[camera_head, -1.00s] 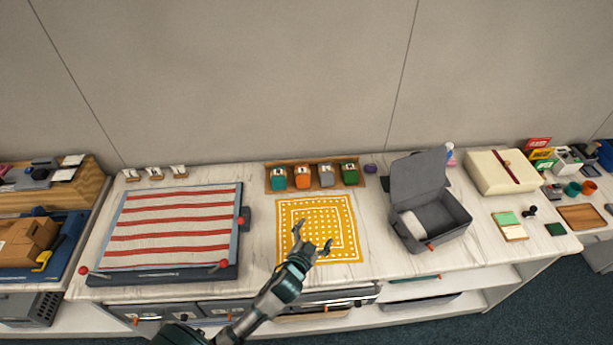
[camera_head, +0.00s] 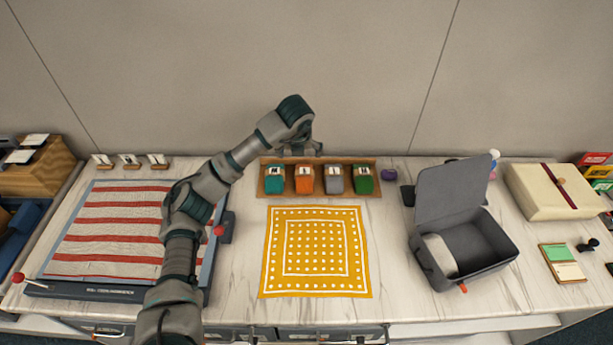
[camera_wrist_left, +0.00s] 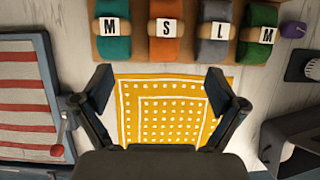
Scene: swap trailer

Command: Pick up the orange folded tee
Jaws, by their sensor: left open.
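The orange folded tee (camera_head: 304,183) lies on a brown tray (camera_head: 262,189) at the back of the counter, between a teal folded tee (camera_head: 274,184) and a grey one (camera_head: 333,184). My left gripper (camera_head: 306,150) is above the back of the tray, near the wall. In the left wrist view my left gripper (camera_wrist_left: 158,90) is open and empty, its fingers apart below the row of tees in the picture. My right gripper is not in view.
A green folded tee (camera_head: 362,184) ends the row, with a purple item (camera_head: 389,174) beside it. A yellow dotted cloth (camera_head: 315,250) lies flat in front. A striped press board (camera_head: 105,235) is left; an open grey case (camera_head: 470,250) is right. The wall stands close behind.

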